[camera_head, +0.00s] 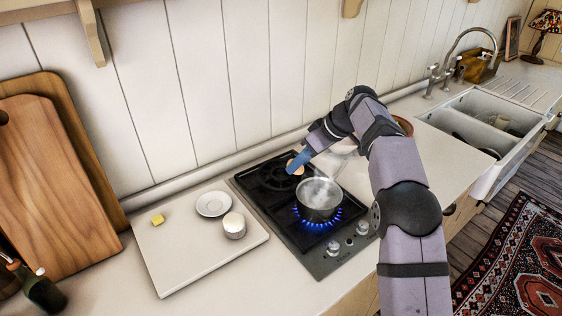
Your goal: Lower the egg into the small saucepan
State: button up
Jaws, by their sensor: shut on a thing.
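The small saucepan (319,200) stands on the front burner of the black hob, over a ring of blue flame. Whitish steam or water shows in it. My gripper (296,164) reaches in from the right with blue fingers. It is shut on a brown egg (291,168). The egg is in the air above the hob, behind and to the left of the saucepan's rim in the picture. Its exact height over the pan is hard to tell. My fingers hide part of the egg.
The lit hob (276,208) has knobs at its front right. To the left, a pale board (180,262) holds a white saucer (213,204), a small white cup (234,226) and a yellow piece (158,219). Wooden boards (50,180) lean at left. A sink (480,125) is at right.

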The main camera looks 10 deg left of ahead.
jog(key=w+d+f, duration=0.1)
jog(key=d+f, duration=0.1)
jog(key=d, duration=0.6)
jog(key=shift+w+d+p, duration=0.2)
jog(key=shift+d+p, duration=0.1)
jog(key=shift+p, duration=0.05)
jog(key=shift+a, duration=0.25)
jog(key=shift+w+a+p, duration=0.15)
jog(key=shift+a+p, duration=0.2)
jog(key=shift+p, duration=0.1)
jog(key=shift+f, duration=0.1)
jog(key=shift+f+b, duration=2.55)
jog(key=shift+f, duration=0.8)
jog(key=shift+f+b, duration=1.7)
jog(key=shift+f, duration=0.6)
dwell(0.4)
